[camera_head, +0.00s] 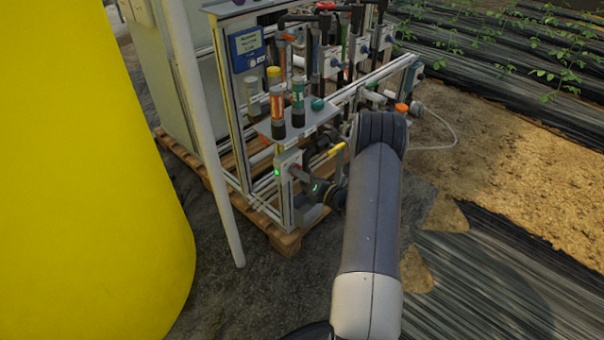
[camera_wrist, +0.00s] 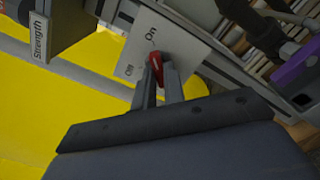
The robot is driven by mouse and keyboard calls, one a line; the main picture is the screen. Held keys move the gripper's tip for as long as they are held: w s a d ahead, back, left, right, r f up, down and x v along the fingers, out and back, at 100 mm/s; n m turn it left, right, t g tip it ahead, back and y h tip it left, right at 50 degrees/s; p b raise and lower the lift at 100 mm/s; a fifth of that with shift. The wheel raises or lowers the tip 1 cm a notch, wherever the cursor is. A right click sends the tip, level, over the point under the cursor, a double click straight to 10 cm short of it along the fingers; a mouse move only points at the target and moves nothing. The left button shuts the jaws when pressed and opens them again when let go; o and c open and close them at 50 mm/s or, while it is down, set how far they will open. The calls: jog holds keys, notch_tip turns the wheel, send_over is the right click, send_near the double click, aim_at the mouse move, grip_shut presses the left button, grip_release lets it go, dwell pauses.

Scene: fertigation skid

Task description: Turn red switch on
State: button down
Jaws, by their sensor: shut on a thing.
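The red switch (camera_wrist: 155,66) is a small red lever on a light grey plate (camera_wrist: 184,50) marked "On" and "Off". In the wrist view its visible end points toward the top, near the "On" word; its exact setting is hard to tell. My gripper (camera_wrist: 160,80) is shut on the red switch, with a grey finger on each side of it. In the head view my gripper (camera_head: 303,175) reaches in from the right to the switch box (camera_head: 285,163) at the skid's front corner. The switch is small there and partly covered by the gripper.
The skid frame (camera_head: 247,152) stands on a wooden pallet (camera_head: 287,242). A tray with bottles (camera_head: 298,98) juts out just above the switch box. A yellow-handled valve (camera_head: 335,150) is close beside my wrist. A white pole (camera_head: 205,150) and a large yellow tank (camera_head: 90,180) stand to the left.

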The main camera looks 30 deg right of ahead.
dwell(0.4)
jog(key=c, duration=1.5)
grip_release()
jog(key=p+v, duration=0.2)
jog(key=v, duration=0.9)
jog(key=shift+w+a, duration=0.1)
jog(key=b+x, duration=0.2)
jog(key=x, duration=0.8)
jog(key=shift+w, duration=0.35)
